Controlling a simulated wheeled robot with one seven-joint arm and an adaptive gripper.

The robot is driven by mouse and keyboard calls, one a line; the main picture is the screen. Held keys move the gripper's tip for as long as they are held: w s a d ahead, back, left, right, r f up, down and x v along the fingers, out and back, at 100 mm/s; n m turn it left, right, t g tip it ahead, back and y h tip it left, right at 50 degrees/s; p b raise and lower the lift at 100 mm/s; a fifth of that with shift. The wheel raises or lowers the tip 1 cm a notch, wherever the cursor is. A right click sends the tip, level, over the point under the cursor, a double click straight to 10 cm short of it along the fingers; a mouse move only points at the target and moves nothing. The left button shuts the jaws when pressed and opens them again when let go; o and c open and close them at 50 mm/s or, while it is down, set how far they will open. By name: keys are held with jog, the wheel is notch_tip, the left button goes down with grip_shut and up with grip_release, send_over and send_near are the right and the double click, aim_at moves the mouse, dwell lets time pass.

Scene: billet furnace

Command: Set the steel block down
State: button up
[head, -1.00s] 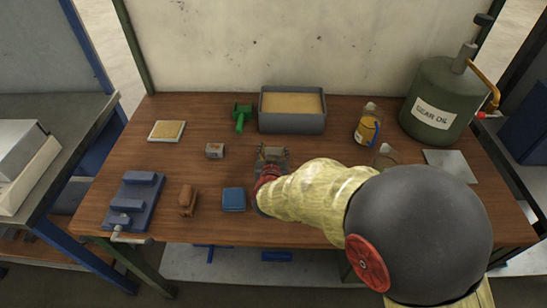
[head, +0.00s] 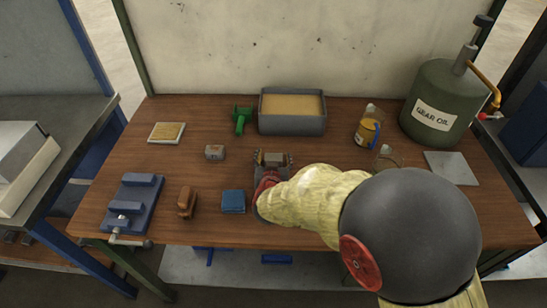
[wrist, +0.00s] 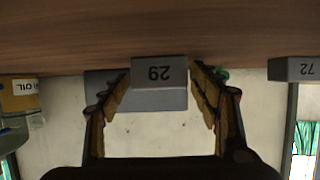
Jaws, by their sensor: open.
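The steel block (head: 273,159) is a small grey block on the wooden bench, partly hidden behind my gripper (head: 272,163). In the wrist view, which is upside down, the numbered face of the steel block (wrist: 160,72) shows between the two fingers of my gripper (wrist: 158,95). The fingers are open, with a gap on both sides of the block. It looks upright and seems to rest on the bench top; its contact edge is hard to see.
A second small numbered block (head: 215,152) stands to the left. A grey sand-filled bin (head: 292,124) is behind. A blue box (head: 233,201), brown brush (head: 187,202) and blue vise (head: 133,205) sit left; a bottle (head: 367,128) and glass beaker (head: 386,160) sit right.

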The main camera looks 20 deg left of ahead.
jog(key=shift+r, duration=0.1)
jog(key=shift+s+r, duration=0.2)
jog(key=p+v, duration=0.4)
jog(key=v, duration=0.6)
jog(key=shift+s, duration=0.2)
jog(key=shift+s+d+r, duration=0.15)
jog(key=shift+s+d, duration=0.1)
jog(key=shift+s, duration=0.3)
